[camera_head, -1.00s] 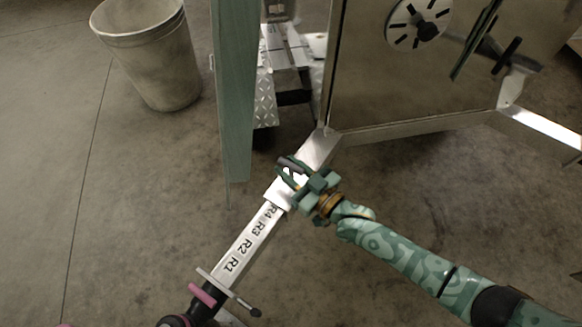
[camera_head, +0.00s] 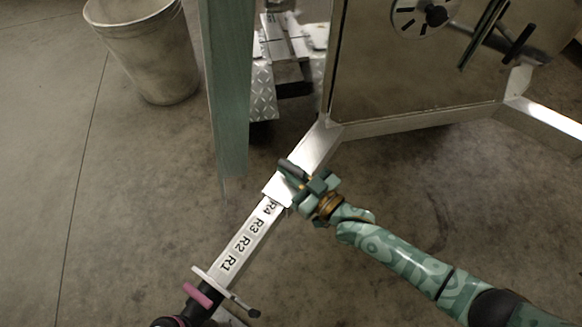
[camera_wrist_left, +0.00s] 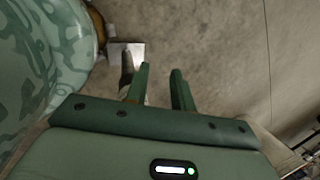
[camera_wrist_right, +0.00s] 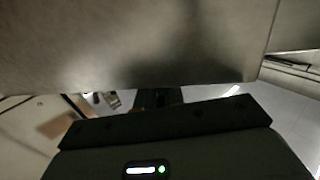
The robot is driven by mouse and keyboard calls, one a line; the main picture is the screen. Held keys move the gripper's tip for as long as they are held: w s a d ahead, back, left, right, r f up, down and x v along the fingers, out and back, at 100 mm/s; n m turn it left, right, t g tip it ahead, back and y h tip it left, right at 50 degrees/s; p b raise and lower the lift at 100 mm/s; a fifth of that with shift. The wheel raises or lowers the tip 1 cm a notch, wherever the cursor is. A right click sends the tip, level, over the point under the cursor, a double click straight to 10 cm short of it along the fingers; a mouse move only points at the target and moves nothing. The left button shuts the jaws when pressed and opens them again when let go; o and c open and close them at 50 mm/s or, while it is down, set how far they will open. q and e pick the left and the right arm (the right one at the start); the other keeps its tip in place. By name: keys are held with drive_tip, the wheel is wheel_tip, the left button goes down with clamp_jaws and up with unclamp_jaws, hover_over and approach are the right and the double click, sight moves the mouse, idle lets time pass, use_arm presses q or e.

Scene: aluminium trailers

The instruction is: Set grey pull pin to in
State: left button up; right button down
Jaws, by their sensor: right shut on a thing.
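The grey pull pin (camera_head: 290,167) shows as a dark grey round handle at the sleeve end of the silver drawbar (camera_head: 238,245), just beyond the R4 mark. My right gripper (camera_head: 298,178) comes in from the right and is shut on it. The gripper hides the pin's shank and its hole, so I cannot tell how deep it sits. In the right wrist view the jaws (camera_wrist_right: 158,98) are dark and partly hidden under a metal surface. My left gripper (camera_wrist_left: 160,85) is open and empty over the floor in the left wrist view; the head view does not show it.
A pink handle (camera_head: 197,295) and a dark-tipped rod (camera_head: 246,309) sit at the drawbar's near end. A green post (camera_head: 226,95) stands left of the sleeve. A metal trailer panel (camera_head: 420,75) rises behind. A bin (camera_head: 150,55) is at upper left. The floor at left is clear.

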drive_tip(key=c, duration=1.6)
unclamp_jaws()
drive_tip(key=shift+d+f, duration=0.1)
drive_tip(key=shift+f, duration=0.2)
drive_tip(key=shift+o, duration=0.2)
drive_tip(key=shift+r, duration=0.1)
